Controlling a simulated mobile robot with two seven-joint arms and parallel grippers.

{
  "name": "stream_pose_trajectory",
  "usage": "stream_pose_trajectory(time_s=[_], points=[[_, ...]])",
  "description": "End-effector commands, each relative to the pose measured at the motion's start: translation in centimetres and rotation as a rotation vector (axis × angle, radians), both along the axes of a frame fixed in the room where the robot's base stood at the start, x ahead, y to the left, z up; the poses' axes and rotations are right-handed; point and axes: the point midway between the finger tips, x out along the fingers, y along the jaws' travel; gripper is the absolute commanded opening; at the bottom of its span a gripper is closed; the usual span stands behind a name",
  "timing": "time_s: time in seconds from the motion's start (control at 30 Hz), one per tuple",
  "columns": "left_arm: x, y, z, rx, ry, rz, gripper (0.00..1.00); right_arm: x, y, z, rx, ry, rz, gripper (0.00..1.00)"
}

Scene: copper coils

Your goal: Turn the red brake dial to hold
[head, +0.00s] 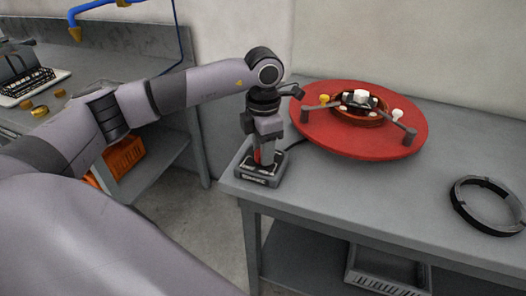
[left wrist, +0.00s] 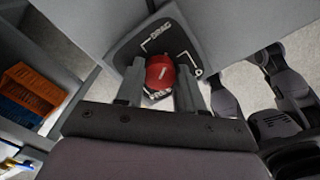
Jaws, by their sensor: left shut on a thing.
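The red brake dial (left wrist: 160,71) sits on a dark control box (left wrist: 125,51) and carries a short white line. White lettering on the box reads DRAG beyond the dial; other lettering near the fingers is partly covered. In the head view, the box (head: 262,181) stands at the table's left front corner, with a sliver of the red dial (head: 257,157) showing. My left gripper (left wrist: 159,84) points down from above and is shut on the dial, one finger on each side. The fingers hide part of the dial in the head view. My right gripper is not in view.
A large red turntable (head: 322,133) with a copper-coloured coil part (head: 345,117) stands right behind the box on the grey table (head: 399,210). A black ring (head: 485,207) lies at the right. An orange crate (head: 127,157) is on the left bench's lower shelf.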

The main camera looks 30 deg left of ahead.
Motion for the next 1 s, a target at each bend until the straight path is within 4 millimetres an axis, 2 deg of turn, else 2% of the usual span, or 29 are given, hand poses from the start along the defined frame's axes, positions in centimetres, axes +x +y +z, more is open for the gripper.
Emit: stream_pose_trajectory(time_s=[0.5, 1.0], points=[[0.0, -0.1, 0.1, -0.001, -0.006, -0.425, 0.07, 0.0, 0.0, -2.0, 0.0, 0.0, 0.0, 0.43], [0.0, -0.1, 0.2, -0.001, -0.007, -0.577, 0.07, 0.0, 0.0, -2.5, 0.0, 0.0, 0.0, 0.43]])
